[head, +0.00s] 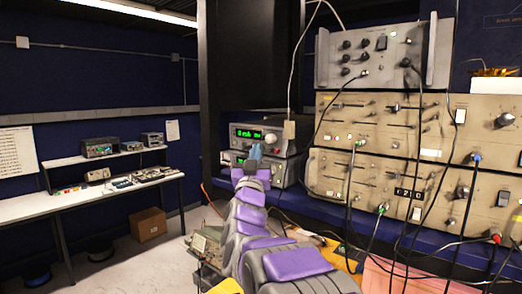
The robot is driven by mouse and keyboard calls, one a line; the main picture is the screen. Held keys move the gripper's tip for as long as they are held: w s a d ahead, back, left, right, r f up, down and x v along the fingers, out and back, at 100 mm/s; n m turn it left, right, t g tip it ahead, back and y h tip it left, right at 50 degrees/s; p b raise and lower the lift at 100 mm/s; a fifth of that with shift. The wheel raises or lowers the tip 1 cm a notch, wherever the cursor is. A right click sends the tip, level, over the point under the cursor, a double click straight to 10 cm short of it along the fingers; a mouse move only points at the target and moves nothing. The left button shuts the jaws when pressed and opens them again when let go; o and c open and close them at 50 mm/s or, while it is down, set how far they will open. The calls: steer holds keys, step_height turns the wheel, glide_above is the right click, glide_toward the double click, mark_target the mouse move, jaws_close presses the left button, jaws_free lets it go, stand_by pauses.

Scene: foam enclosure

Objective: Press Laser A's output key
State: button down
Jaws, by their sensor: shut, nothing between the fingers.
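Two grey instruments with green displays are stacked in the middle of the head view. The upper instrument (245,133) shows a lit green reading and has a knob on its right. The lower instrument (289,172) is partly hidden behind my arm. I cannot read which one is Laser A, and I cannot make out an output key. My gripper (255,151) is shut and empty, in front of the stack, its tip overlapping the lower part of the upper instrument. I cannot tell whether it touches the front panel.
Large beige rack panels (380,125) with knobs and hanging cables (351,200) stand close on the right. A grey unit (383,55) sits on top of them. A white workbench (110,190) and a cardboard box (149,224) are at the left, with open floor nearby.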

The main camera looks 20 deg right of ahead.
steer(key=shift+d, duration=0.15)
stand_by(0.5)
steer(key=shift+s+a, duration=0.35)
steer(key=shift+a, duration=0.25)
steer(key=s+a, duration=0.1)
steer(key=a, duration=0.1)
steer(key=s+a+p, duration=0.1)
steer(key=s+a, duration=0.1)
stand_by(0.5)
stand_by(0.4)
